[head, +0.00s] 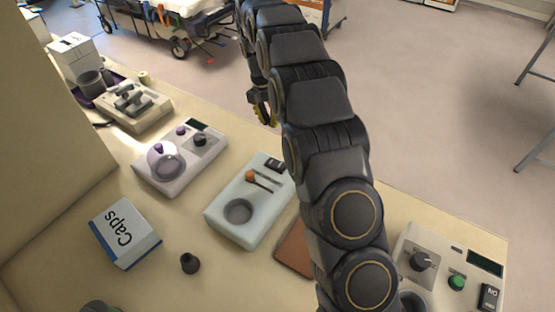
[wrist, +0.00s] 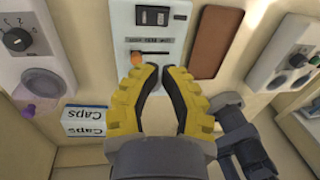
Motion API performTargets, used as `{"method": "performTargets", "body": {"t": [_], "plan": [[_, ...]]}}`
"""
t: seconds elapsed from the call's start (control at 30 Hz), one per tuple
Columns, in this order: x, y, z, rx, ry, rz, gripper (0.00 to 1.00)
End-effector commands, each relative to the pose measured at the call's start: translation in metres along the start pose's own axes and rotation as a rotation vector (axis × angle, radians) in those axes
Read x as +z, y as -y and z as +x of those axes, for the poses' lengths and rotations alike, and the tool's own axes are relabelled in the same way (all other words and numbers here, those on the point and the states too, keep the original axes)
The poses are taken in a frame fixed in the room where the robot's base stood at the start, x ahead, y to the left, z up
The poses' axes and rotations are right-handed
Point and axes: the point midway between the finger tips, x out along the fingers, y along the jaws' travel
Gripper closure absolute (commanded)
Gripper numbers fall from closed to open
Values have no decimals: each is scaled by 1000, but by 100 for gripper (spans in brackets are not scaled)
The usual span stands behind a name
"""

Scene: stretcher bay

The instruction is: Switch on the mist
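A pale device (head: 222,205) stands mid-counter in the head view with a round grey cup, an orange-knobbed lever (head: 250,176) and a black rocker switch (head: 274,164). In the wrist view this pale device (wrist: 178,36) shows its rocker switch (wrist: 152,16) at the top and its orange lever (wrist: 137,57) lower down. A small label under the switch is too blurred to read surely. My gripper (wrist: 161,70) has yellow fingers, parted and empty, overlapping the device's lower part in the wrist view. My gripper (head: 263,110) also shows partly behind my arm in the head view. Contact is not visible.
A device with purple knobs (head: 180,157) stands to the left. A device with a green button (head: 457,282) stands at the right. A Caps box (head: 125,234), a small black knob-like piece (head: 190,263) and a brown pad (head: 294,252) lie nearby.

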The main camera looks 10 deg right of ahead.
Motion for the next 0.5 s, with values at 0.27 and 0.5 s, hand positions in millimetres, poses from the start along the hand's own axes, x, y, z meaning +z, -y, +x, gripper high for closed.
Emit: {"method": "performTargets", "body": {"t": [0.27, 0.5], "plan": [[0, 0, 0, 1, 1, -5, 100], [0, 0, 13, -3, -2, -4, 100]]}}
